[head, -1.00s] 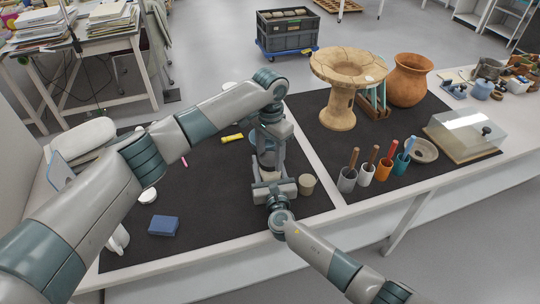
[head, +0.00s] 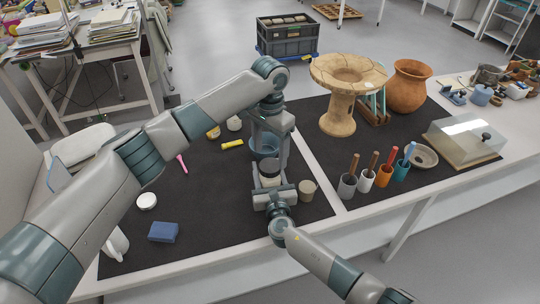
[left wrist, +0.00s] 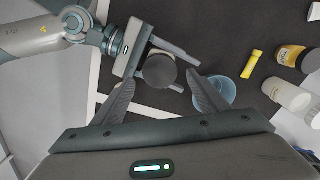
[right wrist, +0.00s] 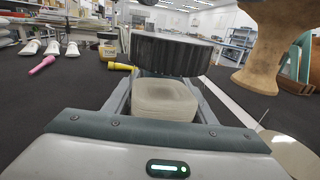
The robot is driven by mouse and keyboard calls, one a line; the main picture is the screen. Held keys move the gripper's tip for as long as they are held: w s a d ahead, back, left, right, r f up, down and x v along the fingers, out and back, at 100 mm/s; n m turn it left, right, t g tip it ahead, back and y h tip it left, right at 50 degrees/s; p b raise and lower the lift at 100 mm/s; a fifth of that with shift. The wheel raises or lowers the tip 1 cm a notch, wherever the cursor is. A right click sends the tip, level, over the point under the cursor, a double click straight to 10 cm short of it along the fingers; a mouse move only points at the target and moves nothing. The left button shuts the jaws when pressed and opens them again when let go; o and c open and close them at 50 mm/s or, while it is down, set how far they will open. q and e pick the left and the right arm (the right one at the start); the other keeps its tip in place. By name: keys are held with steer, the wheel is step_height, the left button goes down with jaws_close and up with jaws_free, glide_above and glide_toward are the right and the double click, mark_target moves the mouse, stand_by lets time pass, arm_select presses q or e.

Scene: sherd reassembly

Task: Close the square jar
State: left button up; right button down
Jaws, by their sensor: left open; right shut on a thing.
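The square jar (right wrist: 165,100) is a pale beige block-like vessel. My right gripper (head: 272,196) is shut on it, with a finger on each side, above the dark mat. A dark ribbed round lid (right wrist: 172,54) is over the jar's mouth and reaches past its sides; it looks slightly tilted, and I cannot tell whether it sits flush. From above, the left wrist view shows the lid (left wrist: 160,71) covering the jar. My left gripper (left wrist: 161,76) is open above the lid, its fingers apart on either side.
A blue cup (left wrist: 219,91) and a yellow tube (head: 232,144) are close behind the jar. A beige cup (head: 307,188) stands right of it. A blue sponge (head: 163,231) and a white disc (head: 147,200) lie left.

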mark_target(270, 165)
arm_select(q)
steer(key=shift+r, duration=0.1)
steer(key=shift+c, duration=0.3)
steer(key=shift+r+n, duration=1.65)
steer(key=shift+n, duration=0.15)
steer(key=shift+f, duration=0.15)
steer(key=shift+f, duration=3.9)
steer(key=c, duration=1.1)
steer(key=shift+o, duration=0.2)
